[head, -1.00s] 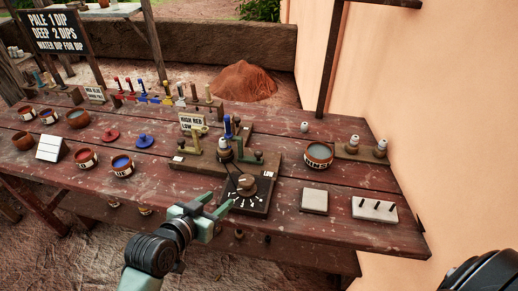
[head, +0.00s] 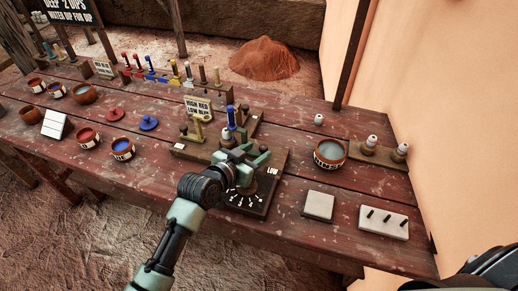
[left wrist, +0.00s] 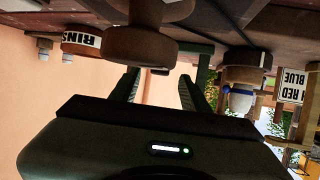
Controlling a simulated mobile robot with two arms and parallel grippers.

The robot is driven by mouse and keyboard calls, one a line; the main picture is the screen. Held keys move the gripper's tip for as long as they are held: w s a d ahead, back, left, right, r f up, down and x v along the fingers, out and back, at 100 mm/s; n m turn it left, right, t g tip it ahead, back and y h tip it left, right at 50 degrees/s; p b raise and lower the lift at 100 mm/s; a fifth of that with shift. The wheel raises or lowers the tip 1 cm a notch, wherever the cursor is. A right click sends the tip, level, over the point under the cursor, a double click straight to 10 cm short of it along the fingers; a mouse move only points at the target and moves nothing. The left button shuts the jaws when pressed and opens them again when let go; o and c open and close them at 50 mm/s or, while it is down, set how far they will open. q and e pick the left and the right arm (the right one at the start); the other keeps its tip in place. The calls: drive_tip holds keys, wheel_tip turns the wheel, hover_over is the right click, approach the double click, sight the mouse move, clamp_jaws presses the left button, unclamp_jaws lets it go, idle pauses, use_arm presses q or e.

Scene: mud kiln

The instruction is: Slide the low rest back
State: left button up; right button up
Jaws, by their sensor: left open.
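I cannot tell for sure which part is the low rest; my gripper hides some of the fixture. My left gripper (head: 256,154) is open over the fixture's front, just behind the dial board (head: 245,204). In the left wrist view its fingers (left wrist: 160,91) are apart, with a round brown piece (left wrist: 140,45) close by; contact is unclear.
A grey-filled rinse bowl (head: 330,153) stands to the right, near a rack with white-topped pieces (head: 372,150). A pale tile (head: 319,205) and a pegged block (head: 383,222) lie at front right. Red and blue bowls (head: 122,149) stand left. The front strip of bench is mostly clear.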

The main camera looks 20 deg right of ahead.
use_arm(q)
drive_tip(key=shift+x, duration=1)
clamp_jaws()
idle(0.8)
